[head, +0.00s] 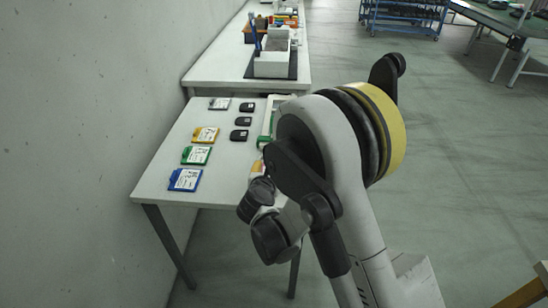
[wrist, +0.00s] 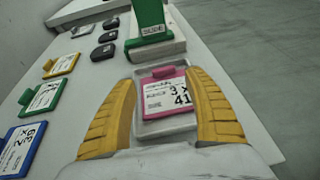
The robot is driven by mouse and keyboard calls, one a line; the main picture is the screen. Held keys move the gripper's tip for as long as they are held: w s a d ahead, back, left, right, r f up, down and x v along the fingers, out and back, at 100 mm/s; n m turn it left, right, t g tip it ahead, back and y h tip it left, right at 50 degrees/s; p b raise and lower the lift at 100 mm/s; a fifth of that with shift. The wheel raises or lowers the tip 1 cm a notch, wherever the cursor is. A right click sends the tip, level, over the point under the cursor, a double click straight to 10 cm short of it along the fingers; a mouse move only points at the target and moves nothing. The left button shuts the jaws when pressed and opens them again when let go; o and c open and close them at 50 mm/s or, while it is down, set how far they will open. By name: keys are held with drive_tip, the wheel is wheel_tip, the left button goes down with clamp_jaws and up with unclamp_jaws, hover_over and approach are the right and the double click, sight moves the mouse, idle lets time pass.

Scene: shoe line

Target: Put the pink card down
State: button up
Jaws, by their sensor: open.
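The pink card (wrist: 166,100), with a white printed label, lies on a pale grey plate (wrist: 165,127) in the wrist view. My gripper (wrist: 160,82) is open, with one yellow-padded finger on each side of the card. In the head view my arm hides the pink card and most of the gripper.
A green upright piece (wrist: 150,20) on a white base (wrist: 155,47) stands just beyond the pink card.

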drive_tip(key=v, duration=0.3)
drive_tip(key=shift+s+r+p, duration=0.1)
drive_tip(key=shift+s+p, duration=0.05)
drive_tip(key=shift+p, duration=0.2)
drive_tip(key=d+r+n+t+y, duration=0.25)
drive_tip(key=r+n, duration=0.65)
drive_tip(key=r, duration=0.5)
drive_tip(key=d+r+n+t+y, duration=0.15)
drive_tip(key=r+n+y, duration=0.25)
drive_tip(key=r+n, duration=0.7)
drive_tip(key=s+d+f+n+g+h, duration=0.1)
drive_tip(key=s+d+f+n+g, duration=0.2)
drive_tip(key=s, duration=0.6)
drive_tip(key=s+d+f+n+g+h, duration=0.2)
drive_tip(key=s+d+f+n+g, duration=0.1)
drive_tip(key=s+d+n, duration=0.5)
drive_tip(key=s+d+f+n+g+h, duration=0.2)
drive_tip(key=s+d+f+n+g, duration=0.2)
drive_tip(key=s, duration=0.7)
drive_tip(key=d+n, duration=0.2)
drive_tip(key=d, duration=0.2)
drive_tip(key=shift+a, duration=0.1)
